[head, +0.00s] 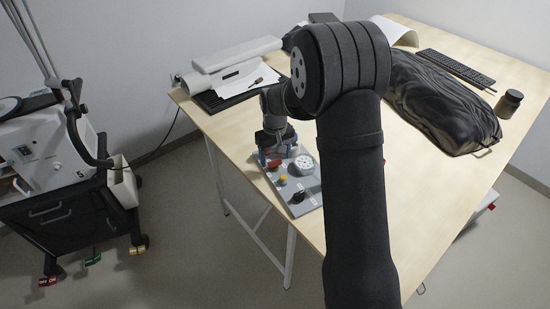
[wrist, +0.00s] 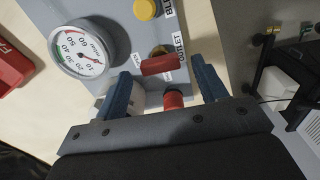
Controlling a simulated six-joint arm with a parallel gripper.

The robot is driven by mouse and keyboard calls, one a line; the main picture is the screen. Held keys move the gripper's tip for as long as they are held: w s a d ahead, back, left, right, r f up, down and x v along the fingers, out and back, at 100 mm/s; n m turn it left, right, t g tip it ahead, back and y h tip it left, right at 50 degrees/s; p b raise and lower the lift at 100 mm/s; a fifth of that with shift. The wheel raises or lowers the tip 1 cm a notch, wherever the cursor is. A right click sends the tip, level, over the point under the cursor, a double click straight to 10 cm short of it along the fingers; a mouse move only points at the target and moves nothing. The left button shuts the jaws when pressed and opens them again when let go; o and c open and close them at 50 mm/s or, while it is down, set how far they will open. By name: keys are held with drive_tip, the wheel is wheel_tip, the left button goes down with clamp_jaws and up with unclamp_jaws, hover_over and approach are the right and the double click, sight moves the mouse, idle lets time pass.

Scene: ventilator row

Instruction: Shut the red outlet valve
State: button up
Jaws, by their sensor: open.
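The red outlet valve handle (wrist: 158,65) is a short red bar on a grey panel (wrist: 118,18), beside a label reading OUTLET. In the wrist view it lies nearly crosswise, slightly tilted. My gripper (wrist: 161,68) is open, with one blue finger on each side of the handle; I cannot tell if either touches it. A red-capped stub (wrist: 173,98) shows between the fingers, nearer the palm. In the head view the red handle (head: 274,163) shows just below my gripper (head: 275,153).
A round pressure gauge (wrist: 82,50) and a yellow knob (wrist: 146,8) sit close to the handle. A black knob (head: 298,196) is at the panel's near end. The panel lies at the table edge. A black bag (head: 440,105) lies at the right.

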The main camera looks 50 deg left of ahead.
drive_tip(key=shift+f, duration=0.7)
drive_tip(key=c, duration=1)
